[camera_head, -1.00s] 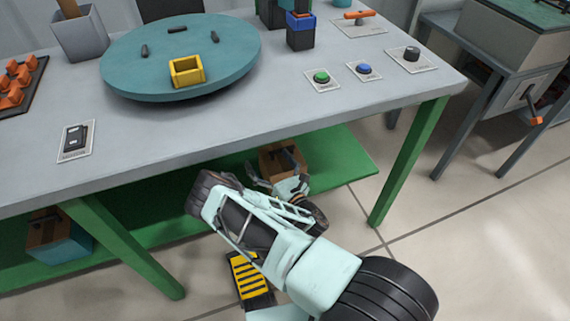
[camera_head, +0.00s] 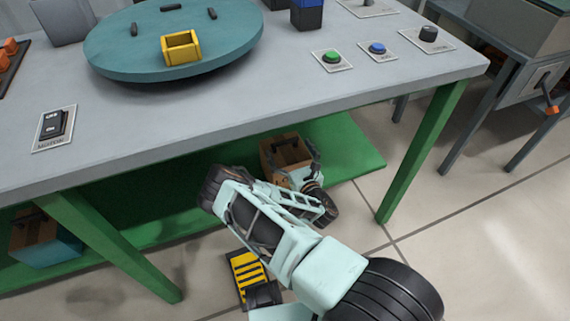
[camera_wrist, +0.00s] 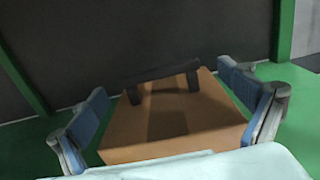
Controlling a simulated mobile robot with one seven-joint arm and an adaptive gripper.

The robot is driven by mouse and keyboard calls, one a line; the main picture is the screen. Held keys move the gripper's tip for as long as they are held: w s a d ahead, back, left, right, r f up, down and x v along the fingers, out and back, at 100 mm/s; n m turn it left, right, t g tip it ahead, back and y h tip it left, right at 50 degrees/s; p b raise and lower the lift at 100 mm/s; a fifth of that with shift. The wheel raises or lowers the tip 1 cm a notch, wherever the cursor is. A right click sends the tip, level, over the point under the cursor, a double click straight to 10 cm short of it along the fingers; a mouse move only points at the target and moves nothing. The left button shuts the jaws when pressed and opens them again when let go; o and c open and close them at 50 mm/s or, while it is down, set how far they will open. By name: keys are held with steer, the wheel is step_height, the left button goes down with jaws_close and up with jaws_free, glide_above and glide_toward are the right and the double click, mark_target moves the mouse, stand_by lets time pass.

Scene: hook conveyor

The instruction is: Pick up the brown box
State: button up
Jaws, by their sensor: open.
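The brown box (camera_head: 281,146) sits on the green lower shelf (camera_head: 345,150) under the grey table, partly hidden by my arm. In the wrist view the box (camera_wrist: 205,112) has a dark handle (camera_wrist: 160,74) on its top and lies ahead between my fingers. My gripper (camera_wrist: 168,108) is open, with one blue-padded finger on either side of the box. Some space shows between the fingers and the box sides; I cannot tell if they touch lower down. In the head view my gripper (camera_head: 305,165) is at the box's near right side.
The grey tabletop (camera_head: 270,85) hangs above the shelf, and a green table leg (camera_head: 420,150) stands right of the box. Another brown and teal box (camera_head: 45,240) is on the shelf at left. Open floor lies at the right.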

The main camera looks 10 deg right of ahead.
mark_target(285, 142)
steer(key=shift+w+a, duration=0.2)
steer(key=shift+w, duration=0.5)
steer(key=shift+w+a, duration=0.15)
steer(key=shift+w, duration=0.55)
steer(key=shift+c, duration=0.6)
steer(key=c, duration=2)
steer(key=shift+r, duration=0.1)
steer(key=shift+c, duration=0.4)
